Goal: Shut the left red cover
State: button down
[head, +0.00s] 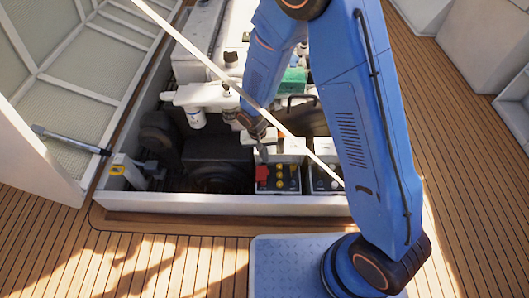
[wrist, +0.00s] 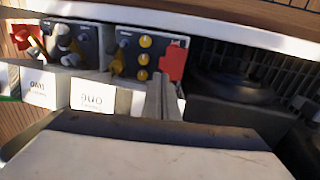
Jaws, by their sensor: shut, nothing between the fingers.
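The left red cover (head: 262,173) is at the left end of the left dark switch panel (head: 286,178), beside yellow knobs. In the wrist view this red cover (wrist: 174,61) shows as a broad red plate beside the yellow knobs; I cannot tell its exact angle. My gripper (head: 263,154) is just behind it in the head view. In the wrist view the fingers (wrist: 163,84) are shut and empty, close to the cover's lower edge; I cannot tell whether they touch. A second red cover (wrist: 24,36) is on the other switch panel (wrist: 78,44) and looks raised.
White boxes labelled "one" (wrist: 95,97) and "two" (wrist: 39,87) adjoin the panels. The hatch's white front rim (head: 230,203) runs before them. Left of the panels is a dark recess (head: 215,180). A thin pale rod (head: 205,62) crosses the opening diagonally.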

aim_at(268, 172)
jog(key=f, duration=0.3)
jog(key=d+f, duration=0.1)
jog(key=f, duration=0.5)
jog(key=shift+d, duration=0.15)
jog(key=shift+s+d+f, duration=0.1)
jog(key=shift+d+f, duration=0.4)
jog(key=shift+f, duration=0.05)
jog(key=shift+d+f, duration=0.15)
jog(key=shift+d, duration=0.05)
jog(key=shift+s+d+f, duration=0.1)
jog(key=shift+s+d, duration=0.05)
jog(key=shift+d, duration=0.05)
jog(key=shift+w+a+r, duration=0.2)
jog(key=shift+a, duration=0.35)
